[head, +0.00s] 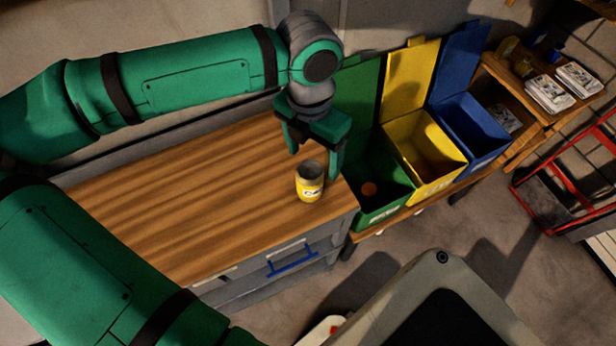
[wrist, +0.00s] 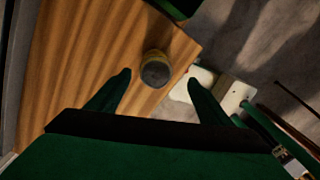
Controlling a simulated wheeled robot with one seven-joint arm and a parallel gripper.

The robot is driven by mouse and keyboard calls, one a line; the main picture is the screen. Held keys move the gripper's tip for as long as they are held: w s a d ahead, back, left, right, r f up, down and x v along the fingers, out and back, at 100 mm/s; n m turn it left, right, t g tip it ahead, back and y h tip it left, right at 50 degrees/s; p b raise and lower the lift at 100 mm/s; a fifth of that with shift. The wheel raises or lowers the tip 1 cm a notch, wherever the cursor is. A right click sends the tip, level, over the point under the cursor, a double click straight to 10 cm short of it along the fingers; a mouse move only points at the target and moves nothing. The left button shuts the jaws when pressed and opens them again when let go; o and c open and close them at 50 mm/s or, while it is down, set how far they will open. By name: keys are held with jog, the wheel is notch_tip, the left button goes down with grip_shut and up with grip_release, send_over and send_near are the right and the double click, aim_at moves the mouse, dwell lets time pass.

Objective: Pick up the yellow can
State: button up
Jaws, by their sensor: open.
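The yellow can (head: 310,188) stands upright on the wooden worktop (head: 190,190) near its right front corner. It has a grey top and a pale label with dark marks. My gripper (head: 316,160) is open and points down, just above and behind the can in the head view. In the wrist view the can (wrist: 155,69) is seen from above, beyond the fingertips and roughly between their lines. My two fingers (wrist: 158,80) are apart with nothing between them. Whether a finger touches the can cannot be told.
Green (head: 379,212), yellow (head: 447,176) and blue (head: 492,147) open bins stand right of the worktop. A round orange-brown thing (head: 369,189) lies in the green bin. A red hand truck (head: 560,170) stands at far right. The worktop left of the can is clear.

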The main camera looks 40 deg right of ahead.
aim_at(307, 168)
jog(key=shift+w+a, duration=0.3)
jog(key=shift+w, duration=0.1)
jog(key=shift+w+a+f, duration=0.1)
jog(key=shift+a+f, duration=0.05)
jog(key=shift+f, duration=0.2)
notch_tip(307, 168, down, 5)
jog(key=shift+r, duration=0.1)
jog(key=shift+s+d+f, duration=0.15)
jog(key=shift+f, duration=1.2)
jog(key=shift+s+d+f, duration=0.1)
jog(key=shift+d+f, duration=0.05)
jog(key=shift+f, duration=1.15)
jog(key=shift+c, duration=0.3)
jog(key=c, duration=1.1)
jog(key=shift+r, duration=0.1)
jog(key=shift+c, duration=0.2)
